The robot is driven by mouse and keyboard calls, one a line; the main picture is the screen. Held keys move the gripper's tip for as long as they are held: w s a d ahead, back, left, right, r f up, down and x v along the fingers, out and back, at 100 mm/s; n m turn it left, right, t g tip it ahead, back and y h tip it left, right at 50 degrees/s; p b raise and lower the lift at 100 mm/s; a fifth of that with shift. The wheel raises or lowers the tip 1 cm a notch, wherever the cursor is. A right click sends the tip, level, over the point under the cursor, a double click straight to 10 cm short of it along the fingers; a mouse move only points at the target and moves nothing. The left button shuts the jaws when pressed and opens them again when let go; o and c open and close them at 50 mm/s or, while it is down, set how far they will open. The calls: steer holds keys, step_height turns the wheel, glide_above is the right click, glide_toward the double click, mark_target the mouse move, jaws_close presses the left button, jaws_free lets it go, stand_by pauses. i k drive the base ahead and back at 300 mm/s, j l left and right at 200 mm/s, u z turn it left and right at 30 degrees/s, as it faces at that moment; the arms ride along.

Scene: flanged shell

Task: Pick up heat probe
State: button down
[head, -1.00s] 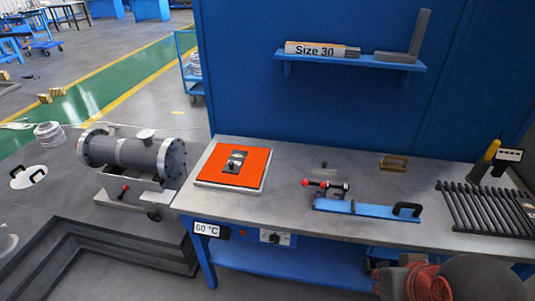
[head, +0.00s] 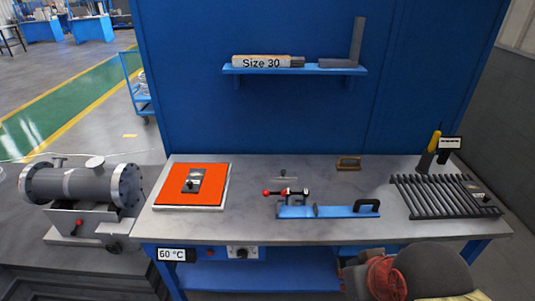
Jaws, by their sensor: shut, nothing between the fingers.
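A yellow-handled tool (head: 435,141), which looks like the heat probe, stands tilted in a dark holder at the back right of the bench. A small black unit with a white display (head: 450,143) is right beside it. Whether the two are joined is too small to tell. Only red and dark grey parts of my arm show at the bottom right, in front of the bench and well apart from the yellow handle. My gripper's fingers are not visible.
A black slatted rack (head: 440,197) lies in front of the yellow handle. A blue clamp fixture (head: 335,211) sits mid-bench, with a small brown frame (head: 348,163) behind. An orange plate (head: 192,185) lies left. A shelf (head: 290,70) hangs above. A flanged shell (head: 80,186) stands left of the bench.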

mark_target(433, 143)
steer(key=i+l, duration=0.1)
steer(key=l, duration=0.3)
steer(key=i+l, duration=0.1)
steer(key=l, duration=0.3)
steer(key=i+l, duration=0.15)
steer(key=l, duration=0.2)
steer(key=i+l+z, duration=0.1)
steer(key=l, duration=0.3)
steer(key=i+l, duration=0.1)
steer(key=l, duration=0.3)
steer(key=i+l, duration=0.15)
steer(key=l, duration=0.2)
steer(key=i+l, duration=0.1)
steer(key=l, duration=0.3)
steer(key=i+l, duration=0.15)
steer(key=l, duration=0.2)
steer(key=l+z, duration=0.05)
